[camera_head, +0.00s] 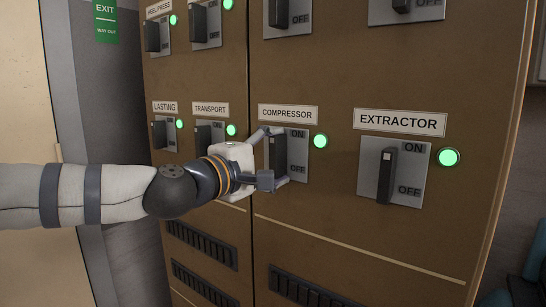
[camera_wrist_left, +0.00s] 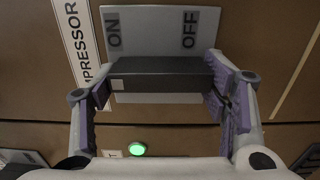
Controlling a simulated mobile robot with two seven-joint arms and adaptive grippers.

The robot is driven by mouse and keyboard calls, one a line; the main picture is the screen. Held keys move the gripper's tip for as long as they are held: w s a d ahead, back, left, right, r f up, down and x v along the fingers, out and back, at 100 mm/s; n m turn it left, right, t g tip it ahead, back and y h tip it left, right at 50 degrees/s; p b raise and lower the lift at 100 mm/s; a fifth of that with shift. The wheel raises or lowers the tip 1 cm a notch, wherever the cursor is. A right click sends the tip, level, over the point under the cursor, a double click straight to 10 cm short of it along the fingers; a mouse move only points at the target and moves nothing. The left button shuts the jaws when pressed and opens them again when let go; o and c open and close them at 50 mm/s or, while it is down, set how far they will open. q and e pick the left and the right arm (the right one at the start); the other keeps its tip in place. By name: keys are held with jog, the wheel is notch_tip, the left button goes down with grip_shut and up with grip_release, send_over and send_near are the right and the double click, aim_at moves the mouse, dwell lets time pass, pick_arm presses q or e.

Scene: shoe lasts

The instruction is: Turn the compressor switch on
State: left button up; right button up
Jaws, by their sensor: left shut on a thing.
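The compressor switch is a dark lever handle (camera_head: 279,150) on a grey plate marked ON at the top and OFF at the bottom, under the COMPRESSOR label (camera_head: 288,114). Its round lamp (camera_head: 320,141) glows green. My left gripper (camera_head: 278,158) is shut on the handle, with one finger at its upper end and one at its lower end. In the left wrist view the handle (camera_wrist_left: 160,72) lies between the finger pads (camera_wrist_left: 160,88), with ON and OFF on the plate (camera_wrist_left: 153,30) beside it. My gripper hides part of the handle in the head view. My right gripper is out of view.
The extractor switch (camera_head: 387,172) with its lit green lamp (camera_head: 449,157) is to the right. The transport switch (camera_head: 203,134) and lasting switch (camera_head: 159,135) are close by on the left. More switches are above, and vent slots (camera_head: 200,244) are below on the brown cabinet.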

pick_arm(q)
jog(key=o, duration=1.2)
jog(key=shift+c, duration=0.2)
jog(key=v, duration=1.2)
